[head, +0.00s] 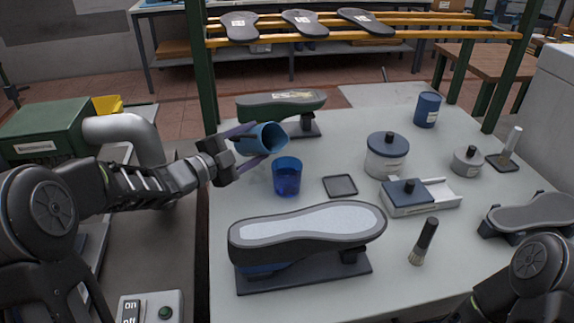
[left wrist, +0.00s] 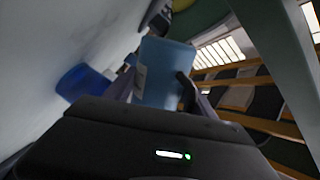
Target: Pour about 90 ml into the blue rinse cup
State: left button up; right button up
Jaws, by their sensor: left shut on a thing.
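The blue rinse cup (head: 287,177) is see-through and stands upright on the table. Its lower part looks darker, but I cannot tell the liquid level. My left gripper (head: 246,148) is shut on a blue jug (head: 257,139), which is tipped far over with its mouth to the right, above and just left of the cup. No stream shows between them. In the left wrist view the jug (left wrist: 165,72) sits between the fingers, and the blue rinse cup (left wrist: 82,84) is to its left. My right gripper is out of view.
A shoe last on a stand (head: 305,240) is in front of the cup, and another (head: 282,103) behind. A square coaster (head: 340,186) lies right of the cup. Further right are a lidded pot (head: 387,155), a blue-lidded box (head: 420,196), a brush (head: 423,242) and a dark blue canister (head: 427,109).

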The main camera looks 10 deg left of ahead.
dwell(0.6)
pick_arm(q)
jog(key=shift+f, duration=0.2)
jog(key=shift+r+n+p, duration=0.15)
jog(key=shift+n+p, duration=0.2)
jog(key=shift+n, duration=0.25)
jog(key=n+p, duration=0.1)
jog(key=r+n+p, duration=0.1)
jog(key=p, duration=0.1)
jog(key=shift+r+n, duration=0.3)
jog(key=shift+n, duration=0.1)
jog(key=shift+w+a+f+n, duration=0.1)
jog(key=shift+a+f+n, duration=0.1)
jog(key=shift+f+n, duration=0.55)
jog(key=r+n+p, duration=0.1)
jog(key=p, duration=0.1)
jog(key=w+a+r+n+p, duration=0.1)
jog(key=n+p, duration=0.1)
jog(key=shift+a+r, duration=0.15)
jog(key=shift+a, duration=0.05)
jog(key=shift+a+n+p, duration=0.15)
jog(key=shift+n+p, duration=0.3)
jog(key=shift+n, duration=0.1)
jog(key=shift+w+a+f+n, duration=0.25)
jog(key=shift+f+n, duration=0.2)
jog(key=shift+n, duration=0.45)
